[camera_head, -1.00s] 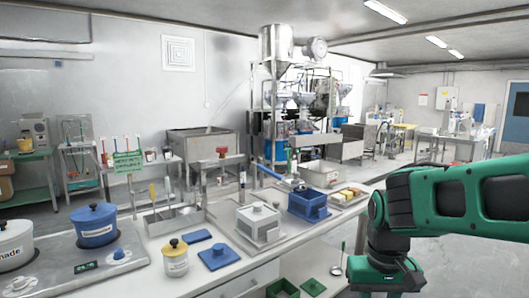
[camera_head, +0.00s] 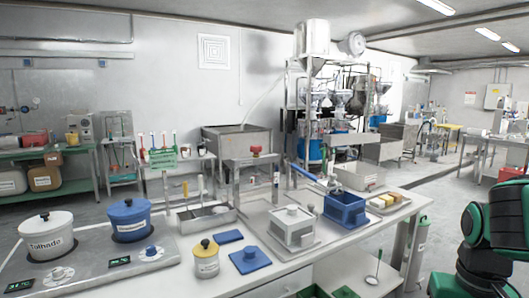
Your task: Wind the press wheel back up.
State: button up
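A small red wheel (camera_head: 256,150) sits on top of a grey metal press frame (camera_head: 250,162) at the back of the counter, near the middle of the head view. Two upright posts carry the frame's crossbar. How far the press is wound down is too small to tell. Part of my green and black arm shows at the lower right edge, well to the right of the press. My gripper is out of the picture, so its state is hidden.
Floor is free right of the counter.

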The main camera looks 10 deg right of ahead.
aim_at(256, 149)
jog(key=u, duration=0.05)
jog(key=i, duration=1.65)
jog(key=u, duration=0.05)
